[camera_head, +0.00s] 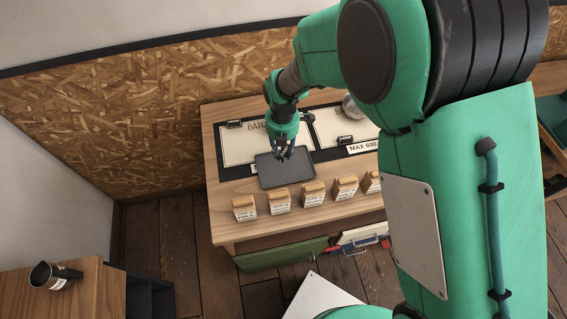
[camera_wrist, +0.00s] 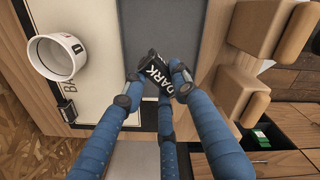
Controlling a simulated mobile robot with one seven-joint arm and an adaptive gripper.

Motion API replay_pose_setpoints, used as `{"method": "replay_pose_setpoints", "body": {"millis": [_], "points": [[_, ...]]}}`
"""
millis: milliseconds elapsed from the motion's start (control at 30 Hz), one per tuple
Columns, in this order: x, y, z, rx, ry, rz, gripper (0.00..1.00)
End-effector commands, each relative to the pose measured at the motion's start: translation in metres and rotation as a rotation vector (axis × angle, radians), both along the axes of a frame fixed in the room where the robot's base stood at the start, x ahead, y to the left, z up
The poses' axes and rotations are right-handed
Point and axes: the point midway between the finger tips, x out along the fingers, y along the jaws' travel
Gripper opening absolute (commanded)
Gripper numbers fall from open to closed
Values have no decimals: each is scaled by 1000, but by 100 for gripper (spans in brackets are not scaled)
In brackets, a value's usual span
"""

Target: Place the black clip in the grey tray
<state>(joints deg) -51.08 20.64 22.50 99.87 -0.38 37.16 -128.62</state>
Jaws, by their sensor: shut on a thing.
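In the head view my gripper (camera_head: 284,153) is over the grey tray (camera_head: 285,173), a flat dark grey rectangle on the wooden table. The tray (camera_wrist: 150,22) also shows behind the clip in the wrist view. The clip is hard to make out in the head view, and I cannot tell how high it is above the tray.
Several tan blocks with white labels (camera_head: 312,193) stand in a row along the table's (camera_head: 228,222) front. Paper boards (camera_head: 243,147) lie behind the tray. A small black item (camera_head: 345,140) lies on the boards. A white cup (camera_wrist: 58,56) stands left in the wrist view.

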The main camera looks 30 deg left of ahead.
Motion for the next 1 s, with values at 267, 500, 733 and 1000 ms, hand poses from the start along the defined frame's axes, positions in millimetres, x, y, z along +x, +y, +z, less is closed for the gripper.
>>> {"method": "replay_pose_setpoints", "body": {"millis": [267, 500, 733, 1000], "points": [[0, -1, -39, -2, 2, 0, 16], [0, 0, -44, 0, 0, 0, 16], [0, 0, -46, -1, 1, 0, 16], [0, -1, -73, -2, 2, 0, 16]]}}
